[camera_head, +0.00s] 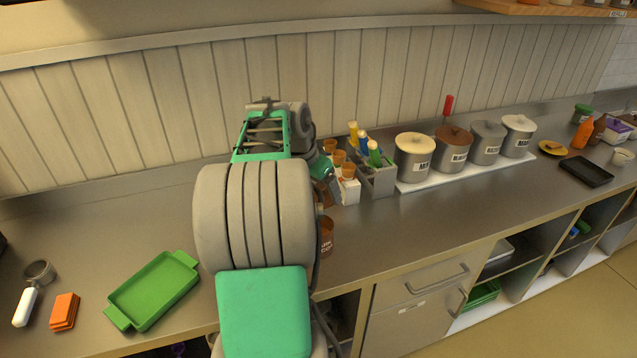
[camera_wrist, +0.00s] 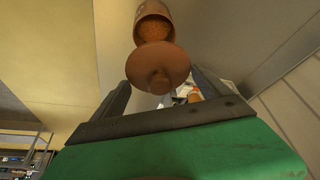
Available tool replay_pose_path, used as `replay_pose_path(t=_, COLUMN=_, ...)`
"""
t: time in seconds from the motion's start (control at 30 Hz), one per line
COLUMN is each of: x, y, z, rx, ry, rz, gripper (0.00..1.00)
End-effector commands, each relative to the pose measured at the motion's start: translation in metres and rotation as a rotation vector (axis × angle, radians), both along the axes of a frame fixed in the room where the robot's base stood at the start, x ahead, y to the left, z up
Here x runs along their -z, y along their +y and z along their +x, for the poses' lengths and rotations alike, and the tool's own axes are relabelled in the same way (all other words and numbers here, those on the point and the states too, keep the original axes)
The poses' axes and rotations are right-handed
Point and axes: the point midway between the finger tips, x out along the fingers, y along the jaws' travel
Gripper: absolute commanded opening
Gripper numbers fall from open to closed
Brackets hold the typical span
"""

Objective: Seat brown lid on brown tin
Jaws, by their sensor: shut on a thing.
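The brown lid (camera_wrist: 158,62), a round disc with a small knob, is between the fingertips of my gripper (camera_wrist: 160,79) in the wrist view. My gripper is shut on it, with the knob towards the camera. The brown tin (camera_wrist: 153,10) is just beyond the lid, open, with brown contents showing. The lid overlaps part of its mouth in this view, and a gap cannot be judged. In the head view the tin (camera_head: 327,237) stands on the counter, its left side hidden behind my arm. My fingertips and the lid are mostly hidden there.
Several lidded wells (camera_head: 413,160) stand behind and right of the tin, near a grey caddy of bottles (camera_head: 378,180) and a white cone holder (camera_head: 348,190). A green tray (camera_head: 152,291) lies left. The counter right of the tin is clear.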

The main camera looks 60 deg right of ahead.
Motion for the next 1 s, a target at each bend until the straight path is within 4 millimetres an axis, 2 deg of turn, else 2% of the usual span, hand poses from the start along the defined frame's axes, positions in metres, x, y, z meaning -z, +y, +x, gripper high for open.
replay_pose_path(t=0.37, x=0.002, y=0.004, z=0.003, rx=0.007, ry=0.001, rz=0.001, gripper=0.31)
replay_pose_path(t=0.8, x=0.059, y=0.004, z=0.002, rx=0.007, ry=0.001, rz=0.001, gripper=0.31)
replay_pose_path(t=1.0, x=0.078, y=0.004, z=0.002, rx=0.006, ry=0.001, rz=0.001, gripper=0.31)
